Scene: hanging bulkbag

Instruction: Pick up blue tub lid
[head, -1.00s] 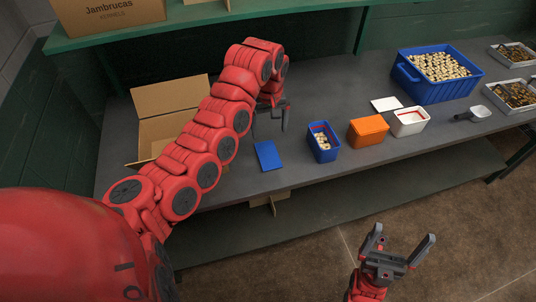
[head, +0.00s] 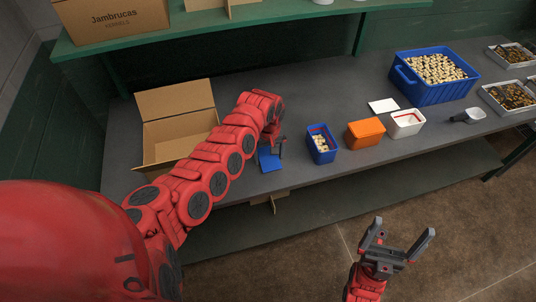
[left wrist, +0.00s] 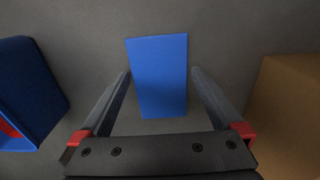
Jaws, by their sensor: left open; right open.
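The blue tub lid (head: 268,161) lies flat on the grey table near its front edge, partly covered by my left gripper in the head view. My left gripper (head: 274,150) is open above it. In the left wrist view the lid (left wrist: 159,75) lies between the two open fingers of the left gripper (left wrist: 158,85), seen from above, with nothing held. The blue tub (head: 321,144), holding pale pieces, stands just right of the lid, and its side shows at the left of the wrist view (left wrist: 35,85). My right gripper (head: 396,247) is open and empty, in front of the table.
An open cardboard box (head: 180,145) stands left of the lid. An orange tub (head: 365,133), a white tub (head: 407,123), a white lid (head: 384,105), a large blue bin (head: 434,91) and a scoop (head: 470,116) are to the right. A green shelf (head: 230,19) runs above the table.

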